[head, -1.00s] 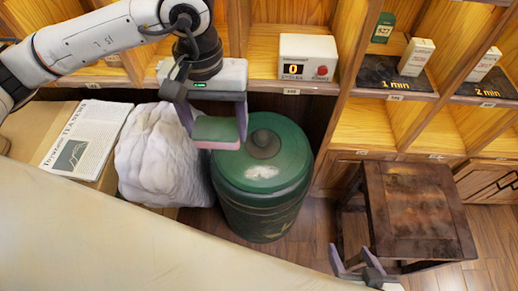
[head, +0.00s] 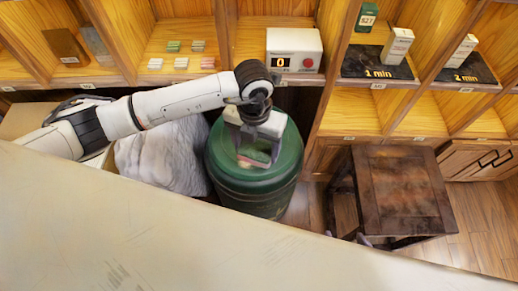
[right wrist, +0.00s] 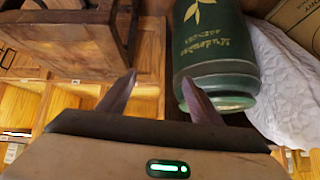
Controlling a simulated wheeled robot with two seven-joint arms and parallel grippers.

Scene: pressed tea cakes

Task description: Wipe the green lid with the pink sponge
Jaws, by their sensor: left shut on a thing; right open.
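The green lid (head: 225,164) tops a large dark green canister (head: 252,200) on the floor, in the middle of the head view. My left gripper (head: 256,152) is shut on the pink sponge (head: 258,163), which has a green upper layer, and holds it over the lid's middle. Whether the sponge touches the lid is hard to tell. The gripper and wrist hide the knob and part of the lid. My right gripper (right wrist: 158,86) is open and empty in the right wrist view, with the canister (right wrist: 213,55) beyond its fingers.
A white cloth-like bundle (head: 162,160) stands left of the canister. A dark wooden stool (head: 402,195) stands to the right. Shelves behind hold a white timer box (head: 294,50) and small boxes. A pale surface (head: 150,235) fills the foreground.

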